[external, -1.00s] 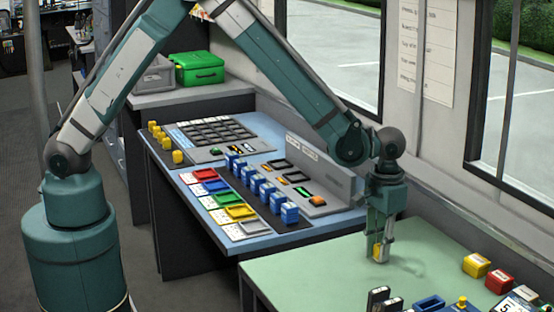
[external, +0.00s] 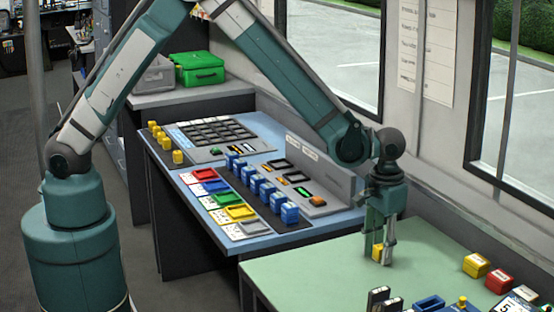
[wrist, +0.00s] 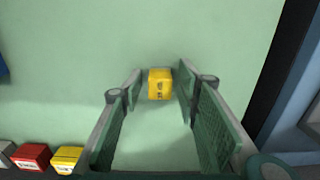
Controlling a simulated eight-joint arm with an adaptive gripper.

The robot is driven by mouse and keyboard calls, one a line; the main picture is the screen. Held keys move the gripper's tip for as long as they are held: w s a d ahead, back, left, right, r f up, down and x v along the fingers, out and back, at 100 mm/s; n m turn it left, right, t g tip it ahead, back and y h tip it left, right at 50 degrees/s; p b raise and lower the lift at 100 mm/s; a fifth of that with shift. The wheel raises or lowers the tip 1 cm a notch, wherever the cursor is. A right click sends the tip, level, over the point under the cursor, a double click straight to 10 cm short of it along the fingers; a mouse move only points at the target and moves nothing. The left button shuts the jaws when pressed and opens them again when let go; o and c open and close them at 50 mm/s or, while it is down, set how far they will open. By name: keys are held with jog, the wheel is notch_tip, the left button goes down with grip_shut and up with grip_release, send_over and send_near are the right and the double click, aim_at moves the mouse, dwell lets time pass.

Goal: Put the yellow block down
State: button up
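A yellow block (external: 377,252) stands on the green table (external: 310,270), between the fingers of my gripper (external: 382,256). In the wrist view the yellow block (wrist: 160,84) sits between the two fingertips of my gripper (wrist: 160,80). Green tabletop shows as a narrow gap on both sides of it, so the fingers are open and apart from it. In the external view the fingers partly cover the block.
Another yellow block (external: 476,265) and a red block (external: 499,281) stand at the table's right. A blue tray (external: 429,303) and dark holders (external: 380,299) are at the front edge. A blue console desk (external: 240,190) adjoins at left. The table around the gripper is clear.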

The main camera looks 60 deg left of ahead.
aim_at(378, 245)
notch_tip(378, 245, up, 12)
jog(key=p, duration=0.1)
dwell(0.5)
jog(key=shift+r, duration=0.1)
dwell(0.4)
jog(key=s+a+r+t, duration=0.1)
jog(key=s+a+r, duration=0.3)
jog(key=a+r, duration=0.3)
jog(key=s+a+r+t+h, duration=0.1)
jog(key=s+a+r, duration=0.3)
jog(key=a, duration=0.5)
jog(key=s+a+r+t, duration=0.1)
jog(key=s+a+r, duration=0.2)
jog(key=a+r, duration=0.5)
jog(key=s+a+t+y, duration=0.1)
jog(key=s+a+t, duration=0.3)
jog(key=s+a, duration=1.3)
jog(key=shift+s+r, duration=0.15)
jog(key=shift+s, duration=1.95)
